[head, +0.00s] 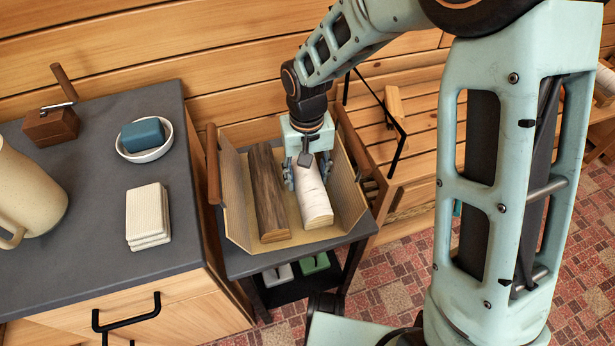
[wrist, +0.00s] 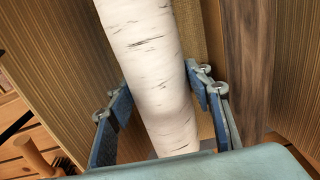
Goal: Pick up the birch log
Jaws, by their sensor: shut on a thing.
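The birch log (head: 314,203) is pale with dark flecks and lies in a tan basket (head: 349,207) beside a brown log (head: 267,192). My gripper (head: 305,178) reaches down from above into the basket, with its fingers on either side of the birch log. In the wrist view, the birch log (wrist: 150,70) runs between the two blue-padded fingers of my gripper (wrist: 163,112), which is shut on it. The brown log also shows in the wrist view (wrist: 247,60), to the right. The far end of the birch log is hidden by my gripper in the head view.
The basket stands on a dark side table (head: 262,262) between a grey-topped cabinet (head: 95,205) and a wooden bench (head: 420,100). The cabinet holds a pitcher (head: 30,195), folded cloths (head: 148,215) and a bowl (head: 146,153) with a blue block. The basket walls are close around the logs.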

